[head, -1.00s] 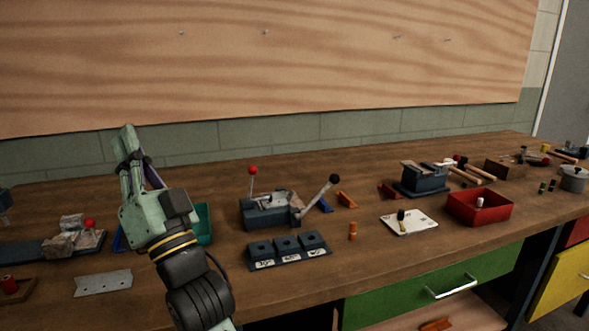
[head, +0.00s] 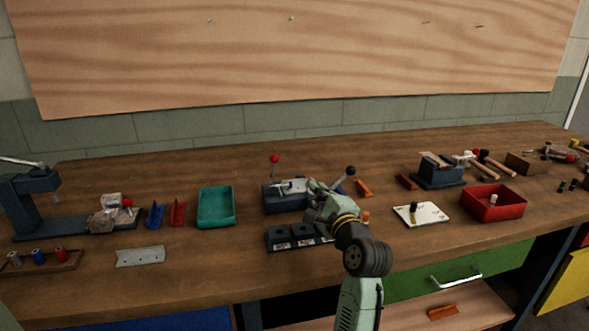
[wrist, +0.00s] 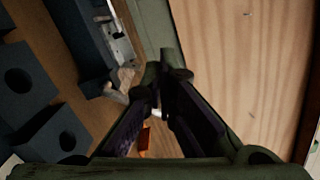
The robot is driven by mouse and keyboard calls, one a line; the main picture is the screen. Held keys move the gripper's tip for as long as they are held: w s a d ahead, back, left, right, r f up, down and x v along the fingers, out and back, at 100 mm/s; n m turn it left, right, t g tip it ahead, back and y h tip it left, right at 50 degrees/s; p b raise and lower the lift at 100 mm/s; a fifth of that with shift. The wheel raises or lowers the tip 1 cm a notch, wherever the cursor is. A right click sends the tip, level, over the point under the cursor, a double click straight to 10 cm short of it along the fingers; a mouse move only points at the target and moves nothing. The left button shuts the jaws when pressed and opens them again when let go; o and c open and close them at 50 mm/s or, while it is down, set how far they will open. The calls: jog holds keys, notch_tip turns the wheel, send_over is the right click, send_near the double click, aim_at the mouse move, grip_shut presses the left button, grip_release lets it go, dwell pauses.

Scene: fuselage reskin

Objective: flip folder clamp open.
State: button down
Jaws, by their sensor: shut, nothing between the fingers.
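The folder (head: 272,198) is a dark blue block with a grey metal top, standing mid-bench. A red-knobbed lever (head: 275,160) stands upright at its back left. A black-knobbed lever (head: 349,172) slants up at its right. I cannot tell which lever is the clamp. My gripper (head: 314,184) is shut and empty at the folder's right side, overlapping it in the head view and hiding part of it. In the wrist view the shut fingers (wrist: 166,75) point past the folder's dark side (wrist: 78,35), which is at upper left. Whether they touch it cannot be told.
A row of dark holed blocks (head: 281,236) stands just in front of the folder. A teal tray (head: 215,222) is to the left. A white card (head: 432,215) and a red bin (head: 492,218) are to the right. The bench behind the folder is mostly clear.

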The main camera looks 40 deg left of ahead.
jog(key=b+x, duration=0.2)
jog(key=x, duration=0.8)
jog(key=shift+s, duration=0.1)
jog(key=shift+s+a+r, duration=0.3)
jog(key=shift+s+a, duration=0.25)
jog(key=shift+a, duration=0.2)
jog(key=shift+s+a+r, duration=0.35)
jog(key=shift+s+a, duration=0.25)
jog(key=shift+a, duration=0.1)
jog(key=shift+r, duration=0.1)
